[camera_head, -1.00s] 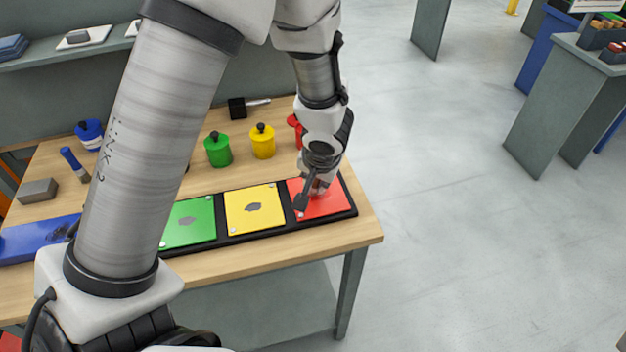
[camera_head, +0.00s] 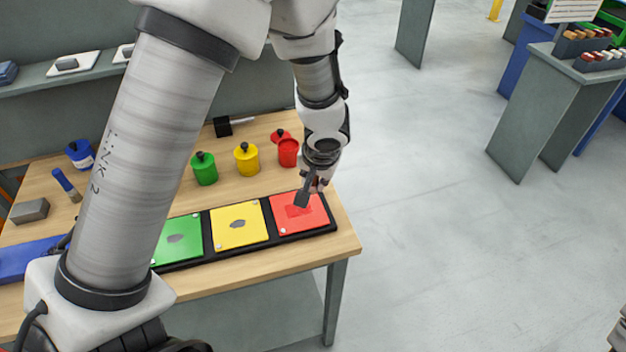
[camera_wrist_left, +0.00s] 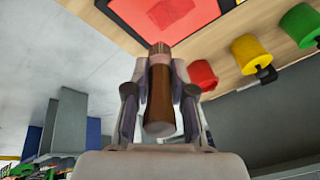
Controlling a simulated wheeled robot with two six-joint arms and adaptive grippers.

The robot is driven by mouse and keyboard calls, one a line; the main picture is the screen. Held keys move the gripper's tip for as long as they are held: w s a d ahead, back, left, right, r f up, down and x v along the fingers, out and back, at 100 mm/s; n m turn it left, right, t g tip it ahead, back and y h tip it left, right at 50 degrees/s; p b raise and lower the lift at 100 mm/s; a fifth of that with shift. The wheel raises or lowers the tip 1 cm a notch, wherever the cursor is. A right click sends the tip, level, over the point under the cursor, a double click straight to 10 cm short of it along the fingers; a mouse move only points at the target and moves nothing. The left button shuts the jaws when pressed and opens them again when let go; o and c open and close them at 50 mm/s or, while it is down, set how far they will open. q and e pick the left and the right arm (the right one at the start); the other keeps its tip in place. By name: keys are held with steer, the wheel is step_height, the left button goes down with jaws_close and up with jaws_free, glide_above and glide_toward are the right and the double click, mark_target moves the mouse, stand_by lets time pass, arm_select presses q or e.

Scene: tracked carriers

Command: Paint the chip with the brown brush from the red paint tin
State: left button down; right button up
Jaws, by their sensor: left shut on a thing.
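My left gripper (camera_head: 314,185) is over the right edge of the red panel (camera_head: 318,222). In the left wrist view the gripper (camera_wrist_left: 159,75) is shut on the brown brush (camera_wrist_left: 159,105), held by its handle. The chip (camera_head: 297,210) in the middle of the red panel shows as a slightly darker red patch, partly behind the gripper. The patch also shows in the left wrist view (camera_wrist_left: 171,12). The red paint tin (camera_head: 288,153) stands open behind the panel, with its red lid (camera_head: 279,135) on the table behind it.
Yellow (camera_head: 247,160) and green (camera_head: 204,170) lidded tins stand left of the red one. Yellow (camera_head: 250,238) and green (camera_head: 190,250) panels with grey chips share the black tray (camera_head: 290,237). Open floor lies right of the table.

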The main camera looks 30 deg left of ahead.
arm_select(q)
step_height(320, 180, up, 2)
steer(key=shift+w+d+p, duration=0.1)
steer(key=shift+w+p, duration=0.05)
steer(key=shift+p, duration=0.55)
steer(key=shift+r+p, duration=0.5)
steer(key=shift+r, duration=0.1)
steer(key=shift+f, duration=0.1)
